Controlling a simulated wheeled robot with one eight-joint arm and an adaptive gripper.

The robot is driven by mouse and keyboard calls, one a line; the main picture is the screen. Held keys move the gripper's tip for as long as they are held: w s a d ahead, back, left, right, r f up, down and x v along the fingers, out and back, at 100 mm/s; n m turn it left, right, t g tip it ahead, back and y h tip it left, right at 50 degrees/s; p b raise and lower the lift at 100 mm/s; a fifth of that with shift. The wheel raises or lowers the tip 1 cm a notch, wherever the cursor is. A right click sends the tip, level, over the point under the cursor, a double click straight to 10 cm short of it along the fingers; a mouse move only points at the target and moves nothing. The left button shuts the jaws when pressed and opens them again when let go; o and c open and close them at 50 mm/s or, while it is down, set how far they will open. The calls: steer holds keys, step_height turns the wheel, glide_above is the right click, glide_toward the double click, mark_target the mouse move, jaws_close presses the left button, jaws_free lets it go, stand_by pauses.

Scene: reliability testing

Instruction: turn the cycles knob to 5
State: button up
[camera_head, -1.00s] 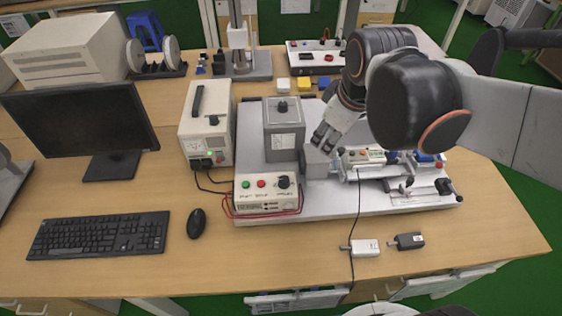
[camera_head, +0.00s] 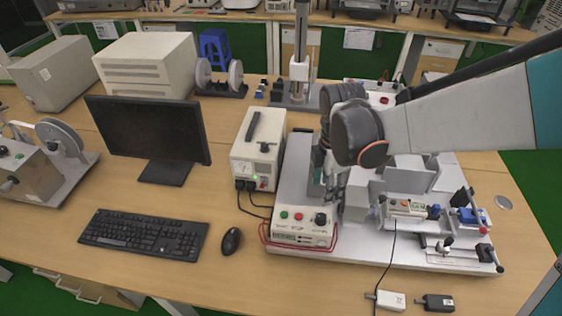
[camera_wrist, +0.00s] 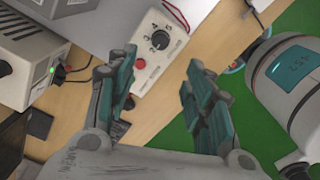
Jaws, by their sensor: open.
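The cycles knob (camera_head: 320,219) is a black knob on the right of the white control box (camera_head: 290,238), beside a red and a green button. In the wrist view the knob (camera_wrist: 161,40) shows at the top middle, with dial numbers around it. My gripper (camera_wrist: 160,85) is open and empty, its two teal-padded fingers apart. The knob lies beyond the fingertips, between their lines, and is not touched. In the head view my gripper (camera_head: 332,190) hangs above and just behind the box, partly hidden by my arm. I cannot read the knob's setting with certainty.
A power supply (camera_head: 258,150) with a green light stands left of the control box, with cables running between them. A test fixture (camera_head: 410,208) is at right on the grey base plate. A monitor (camera_head: 150,132), keyboard (camera_head: 145,235) and mouse (camera_head: 231,240) lie further left.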

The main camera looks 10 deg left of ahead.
mark_target(322, 216)
step_height(322, 216, down, 12)
steer(key=b, duration=0.8)
steer(key=shift+f+b, duration=0.25)
steer(key=shift+b, duration=0.05)
steer(key=shift+d, duration=0.1)
steer(key=c, duration=1.1)
